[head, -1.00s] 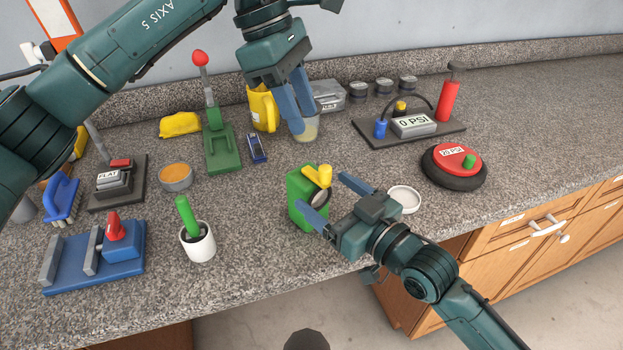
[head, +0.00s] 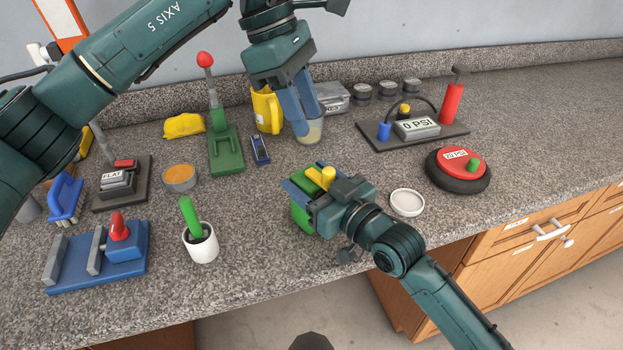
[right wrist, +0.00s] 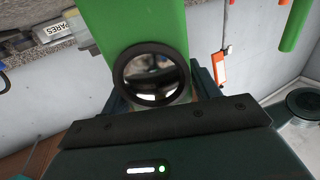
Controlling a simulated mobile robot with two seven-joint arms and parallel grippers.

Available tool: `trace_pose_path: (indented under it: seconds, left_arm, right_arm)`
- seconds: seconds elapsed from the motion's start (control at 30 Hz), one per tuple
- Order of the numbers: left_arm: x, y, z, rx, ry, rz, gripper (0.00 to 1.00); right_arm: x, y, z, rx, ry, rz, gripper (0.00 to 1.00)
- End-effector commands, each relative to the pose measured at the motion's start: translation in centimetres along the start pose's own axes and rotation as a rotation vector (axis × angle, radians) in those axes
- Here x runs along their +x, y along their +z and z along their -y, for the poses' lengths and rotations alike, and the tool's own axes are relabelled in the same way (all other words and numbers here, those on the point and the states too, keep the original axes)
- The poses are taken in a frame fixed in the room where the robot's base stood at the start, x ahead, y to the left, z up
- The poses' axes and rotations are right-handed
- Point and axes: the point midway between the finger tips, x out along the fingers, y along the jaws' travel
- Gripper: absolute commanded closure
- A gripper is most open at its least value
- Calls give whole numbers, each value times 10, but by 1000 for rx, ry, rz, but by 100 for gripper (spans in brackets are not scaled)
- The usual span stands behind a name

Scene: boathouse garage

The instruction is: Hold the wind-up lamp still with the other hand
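The wind-up lamp is a green box (head: 301,219) with a yellow crank (head: 327,178) on top, standing near the counter's front edge. My right gripper (head: 306,186) reaches it from the right, with its fingers on either side of the upper body. They look closed onto it. In the right wrist view, the lamp's green body (right wrist: 135,22) and its round dark-rimmed lens (right wrist: 151,74) lie between the fingers. The gripper hides part of the lamp in the head view.
A white lid (head: 407,203) lies right of the lamp, and a white pot with a green handle (head: 201,244) stands left. A red-topped round device (head: 458,168) and a pump board (head: 440,136) stand at right. The counter between pot and lamp is clear.

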Motion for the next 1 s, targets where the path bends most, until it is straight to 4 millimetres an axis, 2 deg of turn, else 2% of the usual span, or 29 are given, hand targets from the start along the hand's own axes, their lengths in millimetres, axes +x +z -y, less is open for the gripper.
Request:
trace_pose_path:
  seconds: [0.07, 0.5, 0.73, 0.87, 1.0]
  left_arm:
    - [0, 0, 0, 0, 0, 0, 64]
    - [0, 0, 0, 0, 0, 0, 64]
    - [0, 0, 0, 0, 0, 0, 64]
    - [0, 1, 0, 18, 3, -2, 73]
    - [-2, 4, -3, 149, 26, -20, 85]
  right_arm:
    - [0, 0, 0, 0, 0, 0, 45]
    - [0, 0, 0, 0, 0, 0, 81]
    - [0, 0, 0, 0, 0, 1, 82]
    - [0, 0, 0, 0, 0, 1, 82]
    - [0, 0, 0, 0, 0, 1, 82]
